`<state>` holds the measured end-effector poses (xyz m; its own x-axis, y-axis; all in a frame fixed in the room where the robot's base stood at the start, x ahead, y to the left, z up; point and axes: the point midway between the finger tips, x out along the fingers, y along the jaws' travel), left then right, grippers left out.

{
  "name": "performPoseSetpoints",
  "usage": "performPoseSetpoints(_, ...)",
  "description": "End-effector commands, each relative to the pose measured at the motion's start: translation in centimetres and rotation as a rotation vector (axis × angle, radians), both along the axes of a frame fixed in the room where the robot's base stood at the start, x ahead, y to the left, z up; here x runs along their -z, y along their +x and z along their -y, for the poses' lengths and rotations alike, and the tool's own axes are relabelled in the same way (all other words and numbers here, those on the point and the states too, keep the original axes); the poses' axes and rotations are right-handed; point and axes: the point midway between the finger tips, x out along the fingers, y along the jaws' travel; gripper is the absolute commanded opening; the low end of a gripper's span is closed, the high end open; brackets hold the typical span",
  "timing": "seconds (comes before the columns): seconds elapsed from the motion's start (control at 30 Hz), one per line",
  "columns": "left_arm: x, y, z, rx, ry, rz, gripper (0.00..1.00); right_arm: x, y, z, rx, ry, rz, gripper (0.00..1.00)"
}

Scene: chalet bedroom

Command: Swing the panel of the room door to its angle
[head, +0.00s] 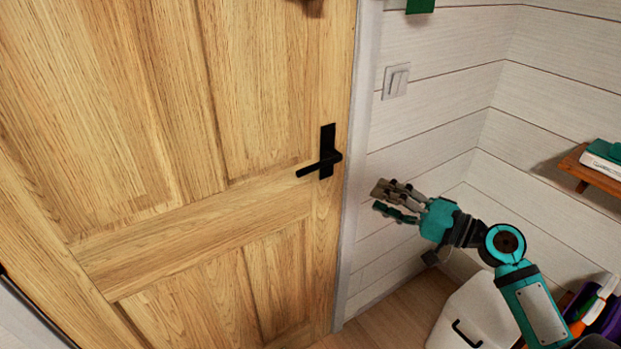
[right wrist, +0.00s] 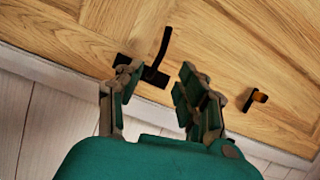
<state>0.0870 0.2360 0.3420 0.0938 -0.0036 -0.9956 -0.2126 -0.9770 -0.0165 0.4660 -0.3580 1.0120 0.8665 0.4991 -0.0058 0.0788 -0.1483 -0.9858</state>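The room door's wooden panel (head: 150,215) fills the left and middle of the head view and looks flush with the white frame (head: 352,190) at its right edge. Its black lever handle (head: 322,163) sits near that edge, the lever pointing left. My right gripper (head: 379,199) is right of the handle, in front of the white wall, apart from the handle. In the right wrist view the fingers of this gripper (right wrist: 155,82) are spread and empty, with the handle (right wrist: 162,58) beyond them against the panel (right wrist: 225,50). My left gripper is out of view.
A light switch (head: 396,80) is on the plank wall right of the frame. A wooden shelf (head: 592,168) with books is at the right. A white box (head: 476,316) stands on the floor below my right arm. A small peg (right wrist: 256,97) shows on the door.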

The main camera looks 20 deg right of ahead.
Motion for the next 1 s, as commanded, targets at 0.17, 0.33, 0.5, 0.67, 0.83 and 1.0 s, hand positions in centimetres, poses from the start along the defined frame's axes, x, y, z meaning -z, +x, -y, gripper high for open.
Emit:
performPoseSetpoints(0.17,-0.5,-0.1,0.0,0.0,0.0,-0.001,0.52,-1.1,0.8,-1.1,-0.019,0.01,0.013,0.38)
performPoseSetpoints(0.33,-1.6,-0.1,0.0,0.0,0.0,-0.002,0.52,-1.3,3.6,-2.6,-0.017,0.01,0.014,0.38)
performPoseSetpoints(0.5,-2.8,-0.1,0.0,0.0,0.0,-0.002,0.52,-1.4,6.9,-4.6,-0.016,0.01,0.015,0.38)
performPoseSetpoints(0.67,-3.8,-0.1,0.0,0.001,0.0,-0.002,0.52,-1.4,9.9,-6.4,-0.016,0.01,0.015,0.38)
performPoseSetpoints(0.83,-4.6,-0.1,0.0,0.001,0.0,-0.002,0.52,-1.2,12.6,-8.0,-0.015,0.008,0.012,0.38)
performPoseSetpoints(1.0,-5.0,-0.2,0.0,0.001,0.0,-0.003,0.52,-1.0,14.2,-8.9,-0.014,0.009,0.012,0.38)
